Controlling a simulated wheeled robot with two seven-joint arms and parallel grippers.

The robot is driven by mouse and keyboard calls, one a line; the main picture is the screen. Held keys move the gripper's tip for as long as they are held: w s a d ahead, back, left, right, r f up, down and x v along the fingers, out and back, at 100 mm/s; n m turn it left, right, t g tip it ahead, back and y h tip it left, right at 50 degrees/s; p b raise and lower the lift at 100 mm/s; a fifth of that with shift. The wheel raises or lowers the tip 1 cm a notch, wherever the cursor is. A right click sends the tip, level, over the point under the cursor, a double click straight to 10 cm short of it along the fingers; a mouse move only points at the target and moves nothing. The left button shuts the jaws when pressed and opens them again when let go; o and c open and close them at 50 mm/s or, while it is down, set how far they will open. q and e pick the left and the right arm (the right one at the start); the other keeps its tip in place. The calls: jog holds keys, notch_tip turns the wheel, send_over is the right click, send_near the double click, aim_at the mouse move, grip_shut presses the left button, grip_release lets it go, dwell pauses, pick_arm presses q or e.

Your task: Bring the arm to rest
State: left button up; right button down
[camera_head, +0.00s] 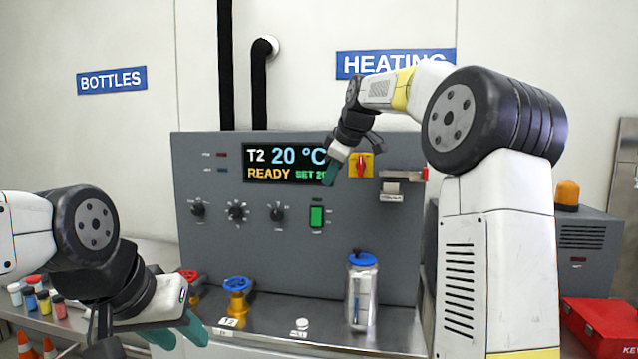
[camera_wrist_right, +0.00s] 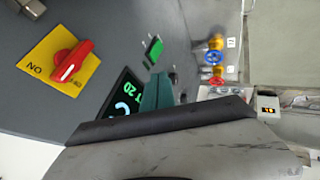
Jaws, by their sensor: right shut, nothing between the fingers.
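My right gripper (camera_head: 332,174) hangs in front of the grey control panel (camera_head: 240,270), over the right end of the display. Its teal fingers are shut and empty; they also show in the right wrist view (camera_wrist_right: 157,92). The right arm is raised and bent, reaching in from the right. A red rotary switch on a yellow plate (camera_head: 361,166) is just right of the fingers, apart from them as far as I can see. My left gripper (camera_head: 195,330) is low at the left, with teal fingers; whether they are open is unclear.
The display (camera_head: 270,163) reads T2 20 °C, READY. A lidded metal flask (camera_head: 361,295) and yellow valves with blue (camera_head: 237,284) and red (camera_head: 188,275) handwheels stand on the bench. Small bottles (camera_head: 43,302) are at far left, a red toolbox (camera_head: 603,325) at right.

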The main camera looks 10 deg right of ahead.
jog(key=s+f+m, duration=0.4)
jog(key=s+f, duration=0.1)
jog(key=s, duration=0.7)
jog(key=s+f+m, duration=0.4)
jog(key=s+f, duration=0.2)
jog(key=s, duration=0.6)
jog(key=s+f+m+g, duration=0.1)
jog(key=s+f+m, duration=0.3)
jog(key=s, duration=0.8)
notch_tip(320, 180, down, 2)
jog(key=shift+s+d+f+h, duration=0.1)
jog(key=shift+s+d+h, duration=0.25)
jog(key=shift+d, duration=0.1)
pick_arm(q)
jog(key=shift+o, duration=0.2)
